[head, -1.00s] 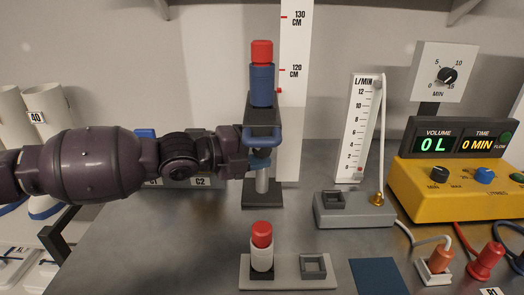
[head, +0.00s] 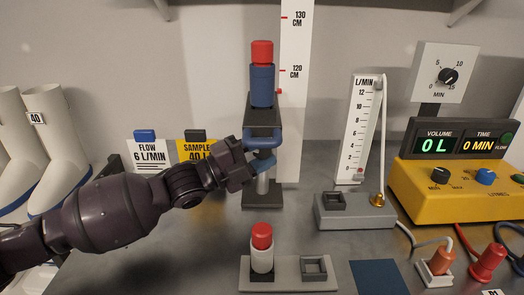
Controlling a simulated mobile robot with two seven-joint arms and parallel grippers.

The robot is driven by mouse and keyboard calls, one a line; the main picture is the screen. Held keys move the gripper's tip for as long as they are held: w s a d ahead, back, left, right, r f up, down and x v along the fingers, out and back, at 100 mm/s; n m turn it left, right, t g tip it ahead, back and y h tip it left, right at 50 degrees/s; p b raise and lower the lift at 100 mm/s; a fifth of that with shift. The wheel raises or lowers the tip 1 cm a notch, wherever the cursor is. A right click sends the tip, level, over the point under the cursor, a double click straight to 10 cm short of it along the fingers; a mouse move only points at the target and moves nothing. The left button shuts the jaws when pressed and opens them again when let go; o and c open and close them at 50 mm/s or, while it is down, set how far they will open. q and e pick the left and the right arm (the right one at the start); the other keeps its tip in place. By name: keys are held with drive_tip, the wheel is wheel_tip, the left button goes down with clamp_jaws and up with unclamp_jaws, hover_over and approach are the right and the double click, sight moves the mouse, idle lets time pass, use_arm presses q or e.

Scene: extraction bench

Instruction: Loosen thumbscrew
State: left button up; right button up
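A vertical stand (head: 262,200) in the middle of the bench carries a blue cylinder with a red cap (head: 262,80). A blue bracket (head: 263,133) sits on the stand below the cylinder. My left gripper (head: 252,160) is at the stand's left side, just below the bracket, with its wrist tilted. My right gripper is not in view.
In front is a grey holder (head: 322,283) with a white red-capped bottle (head: 262,250). To the right stand a flowmeter (head: 357,130) and a yellow meter box (head: 455,200) with cables. Blue "FLOW" (head: 148,155) and yellow "SAMPLE" (head: 195,150) cards stand behind my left arm.

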use_arm(q)
drive_tip(key=o, duration=0.9)
drive_tip(key=v, duration=1.1)
drive_tip(key=shift+p, duration=0.35)
